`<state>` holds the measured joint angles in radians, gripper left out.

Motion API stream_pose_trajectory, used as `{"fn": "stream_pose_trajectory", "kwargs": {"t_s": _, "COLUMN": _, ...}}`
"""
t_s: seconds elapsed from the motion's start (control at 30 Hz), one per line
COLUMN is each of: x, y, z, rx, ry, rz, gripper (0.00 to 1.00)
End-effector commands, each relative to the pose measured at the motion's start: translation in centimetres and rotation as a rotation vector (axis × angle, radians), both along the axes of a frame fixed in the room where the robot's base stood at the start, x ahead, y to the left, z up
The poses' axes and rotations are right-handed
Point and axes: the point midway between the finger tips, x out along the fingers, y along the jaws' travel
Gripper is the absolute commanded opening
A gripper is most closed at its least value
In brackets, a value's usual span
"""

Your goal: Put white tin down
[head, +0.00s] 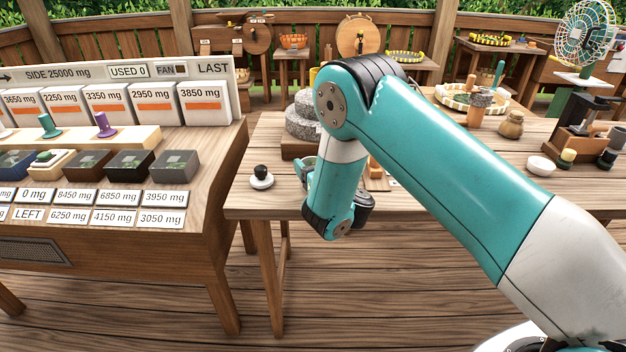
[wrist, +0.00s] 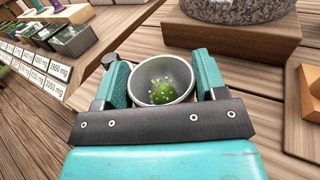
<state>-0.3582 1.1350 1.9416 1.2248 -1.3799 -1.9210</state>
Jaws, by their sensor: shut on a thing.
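The white tin (wrist: 180,72) is a round, pale grey-white cup in the wrist view. A green lump with small pale dots (wrist: 163,92) lies inside it. My gripper (wrist: 160,78) is shut on the tin, one teal finger on each side. The tin's underside is hidden, so I cannot tell whether it touches the table. In the head view my gripper (head: 306,170) is partly behind my arm, over the near left part of the middle table (head: 238,203); the tin is not clear there.
A small white dish with a dark knob (head: 261,181) stands left of my gripper. A grey stone stack (head: 303,122) on a wooden block is behind it. The left counter (head: 215,190) holds several coloured boxes and weight labels.

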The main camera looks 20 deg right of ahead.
Motion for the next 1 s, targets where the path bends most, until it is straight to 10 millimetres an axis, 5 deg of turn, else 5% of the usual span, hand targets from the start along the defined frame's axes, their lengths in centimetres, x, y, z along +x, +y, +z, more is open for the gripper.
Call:
{"fn": "stream_pose_trajectory", "kwargs": {"t_s": 0.1, "x": 0.00, "y": 0.03, "z": -2.38, "rx": 0.000, "ry": 0.000, "rz": 0.000, "gripper": 0.41}}
{"fn": "stream_pose_trajectory", "kwargs": {"t_s": 0.53, "x": 0.01, "y": 0.01, "z": -2.68, "rx": 0.000, "ry": -0.001, "rz": 0.000, "gripper": 0.41}}
{"fn": "stream_pose_trajectory", "kwargs": {"t_s": 0.57, "x": 0.01, "y": 0.01, "z": -2.51, "rx": 0.000, "ry": -0.001, "rz": 0.000, "gripper": 0.72}}
{"fn": "stream_pose_trajectory", "kwargs": {"t_s": 0.63, "x": 0.01, "y": 0.01, "z": -2.48, "rx": 0.000, "ry": 0.000, "rz": 0.000, "gripper": 0.88}}
{"fn": "stream_pose_trajectory", "kwargs": {"t_s": 1.0, "x": 0.01, "y": 0.00, "z": -1.89, "rx": 0.001, "ry": -0.001, "rz": 0.000, "gripper": 0.90}}
